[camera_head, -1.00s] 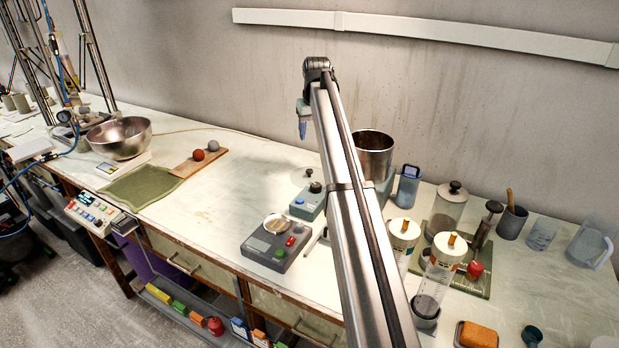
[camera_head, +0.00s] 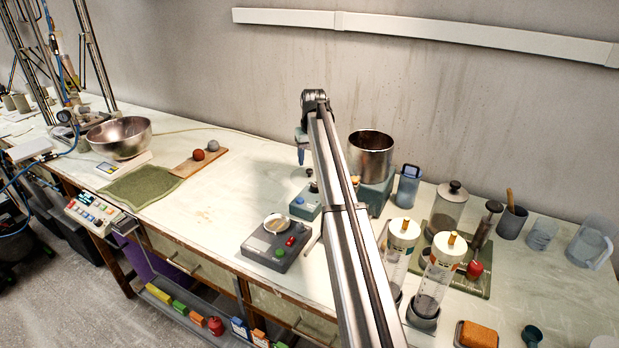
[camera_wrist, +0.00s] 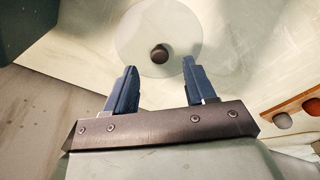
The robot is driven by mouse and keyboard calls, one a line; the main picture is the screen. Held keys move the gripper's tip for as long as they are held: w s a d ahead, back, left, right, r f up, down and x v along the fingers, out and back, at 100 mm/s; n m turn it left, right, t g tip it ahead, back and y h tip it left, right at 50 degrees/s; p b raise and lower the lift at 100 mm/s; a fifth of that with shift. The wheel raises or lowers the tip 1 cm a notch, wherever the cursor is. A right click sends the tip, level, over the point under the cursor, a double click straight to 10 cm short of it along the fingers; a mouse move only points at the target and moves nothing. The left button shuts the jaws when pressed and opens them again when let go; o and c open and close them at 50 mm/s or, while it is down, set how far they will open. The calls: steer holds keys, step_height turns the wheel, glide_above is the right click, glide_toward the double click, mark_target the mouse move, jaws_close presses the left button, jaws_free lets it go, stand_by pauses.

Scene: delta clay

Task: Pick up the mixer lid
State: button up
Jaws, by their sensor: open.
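The mixer lid (camera_wrist: 182,28) is a pale, clear round disc with a dark knob at its centre. It lies flat on the table, ahead of my fingertips in the wrist view. In the head view its dark knob (camera_head: 309,171) shows just below my gripper (camera_head: 302,156), and the disc is mostly hidden by my arm. My gripper's two blue fingers also show in the wrist view (camera_wrist: 158,68), apart and empty, with the knob between their lines but beyond the tips. The gripper is above the lid, not touching it.
The mixer's steel bowl (camera_head: 371,158) stands close on the right on its blue-grey base. A small teal box (camera_head: 307,203) and a grey scale (camera_head: 278,243) sit in front. A wooden board (camera_head: 199,163) with two balls lies left. Table between board and lid is clear.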

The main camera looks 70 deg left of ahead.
mark_target(309, 170)
steer(key=shift+a+f, duration=0.25)
steer(key=shift+f, duration=0.95)
steer(key=shift+a+f, duration=0.25)
steer(key=shift+f, duration=0.9)
steer(key=shift+c, duration=0.2)
jaws_close()
